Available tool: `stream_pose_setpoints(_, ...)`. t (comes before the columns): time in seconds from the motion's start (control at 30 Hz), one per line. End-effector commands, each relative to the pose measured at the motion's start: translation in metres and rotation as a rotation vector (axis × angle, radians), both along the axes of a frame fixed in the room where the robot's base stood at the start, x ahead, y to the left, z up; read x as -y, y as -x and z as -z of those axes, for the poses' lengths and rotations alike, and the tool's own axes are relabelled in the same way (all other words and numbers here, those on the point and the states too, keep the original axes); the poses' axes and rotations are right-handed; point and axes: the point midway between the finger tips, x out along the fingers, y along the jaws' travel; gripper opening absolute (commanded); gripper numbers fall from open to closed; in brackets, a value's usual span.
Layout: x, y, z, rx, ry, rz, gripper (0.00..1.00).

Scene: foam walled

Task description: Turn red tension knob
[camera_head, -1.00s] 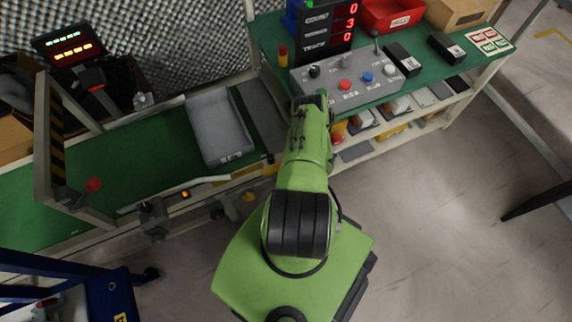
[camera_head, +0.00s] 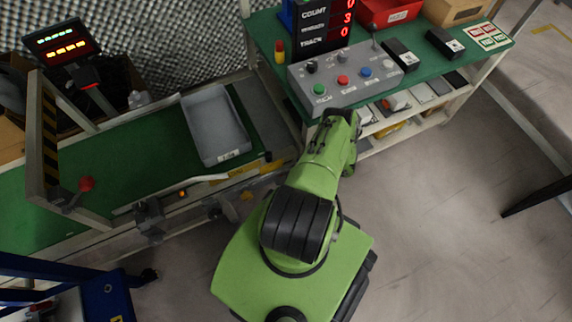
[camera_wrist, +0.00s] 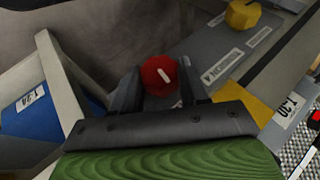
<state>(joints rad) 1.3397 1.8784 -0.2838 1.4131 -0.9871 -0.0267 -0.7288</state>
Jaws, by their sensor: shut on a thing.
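In the wrist view the red tension knob (camera_wrist: 160,76), round with a white pointer mark, sits between the two dark fingers of my gripper (camera_wrist: 162,84). The fingers are shut on its sides. The white mark slants from upper left to lower right. A label plate (camera_wrist: 222,65) lies on the grey panel beside the knob. In the head view my arm reaches to the front edge of the green bench, and my forearm hides the gripper and the knob.
A yellow knob (camera_wrist: 243,14) stands on the same panel. In the head view a grey control box (camera_head: 345,80) with coloured buttons sits on the bench, just beyond my arm. A grey tray (camera_head: 215,125) lies on the green conveyor (camera_head: 120,150).

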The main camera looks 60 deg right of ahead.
Motion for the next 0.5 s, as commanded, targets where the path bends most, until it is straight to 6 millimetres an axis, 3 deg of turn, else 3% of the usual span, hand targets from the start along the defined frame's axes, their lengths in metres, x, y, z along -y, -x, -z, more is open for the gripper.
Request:
stream_pose_setpoints(0.17, -0.0016, 0.0001, 0.0006, -0.002, -0.002, -0.001, 0.14)
stream_pose_setpoints(0.2, -0.0016, 0.0001, 0.0006, -0.002, -0.002, -0.001, 0.47)
stream_pose_setpoints(0.33, -0.0013, 0.0001, 0.0005, -0.002, -0.002, -0.001, 0.67)
stream_pose_setpoints(0.5, -0.0008, 0.0001, 0.0004, -0.002, -0.001, 0.000, 0.69)
